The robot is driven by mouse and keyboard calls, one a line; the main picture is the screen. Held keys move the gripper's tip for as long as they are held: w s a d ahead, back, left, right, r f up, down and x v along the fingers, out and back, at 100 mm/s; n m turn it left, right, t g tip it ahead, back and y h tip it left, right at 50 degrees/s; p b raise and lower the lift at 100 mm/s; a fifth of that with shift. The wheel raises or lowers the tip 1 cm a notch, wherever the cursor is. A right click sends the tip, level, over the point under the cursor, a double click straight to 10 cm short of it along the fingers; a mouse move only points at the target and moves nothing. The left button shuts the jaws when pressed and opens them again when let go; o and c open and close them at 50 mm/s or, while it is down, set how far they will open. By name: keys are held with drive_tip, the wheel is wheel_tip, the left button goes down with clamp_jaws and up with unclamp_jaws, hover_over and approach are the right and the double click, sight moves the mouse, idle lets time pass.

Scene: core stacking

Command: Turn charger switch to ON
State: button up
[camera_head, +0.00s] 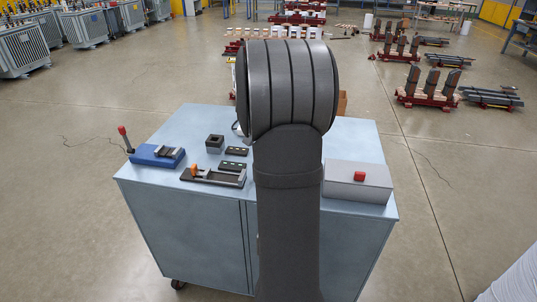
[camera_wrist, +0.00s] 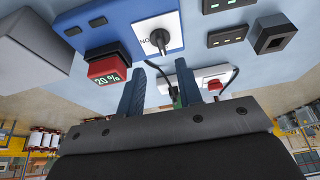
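The charger switch (camera_wrist: 158,40) is a dark knob with a light lever on a white plate, mounted on a blue panel (camera_wrist: 115,20). Its lever points down in the wrist view, slightly to the right. Upside-down ON lettering stands just left of the knob. A red block with a green "20 %" display (camera_wrist: 108,70) sits at the panel's lower left edge. My gripper (camera_wrist: 160,68) is open, with its two bluish fingers apart and nothing between them. The fingertips appear just below the switch and apart from it. In the head view my arm hides the gripper and the switch.
A blue cabinet (camera_head: 185,226) carries a blue base with a red-knobbed lever (camera_head: 158,156), a black square block (camera_head: 214,143), dark slotted bars and a grey box with a red button (camera_head: 359,176). A white plate with cables (camera_wrist: 206,75) lies beyond the fingers.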

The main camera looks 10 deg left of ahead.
drive_tip(key=x, duration=0.9)
drive_tip(key=shift+f, duration=0.15)
clamp_jaws()
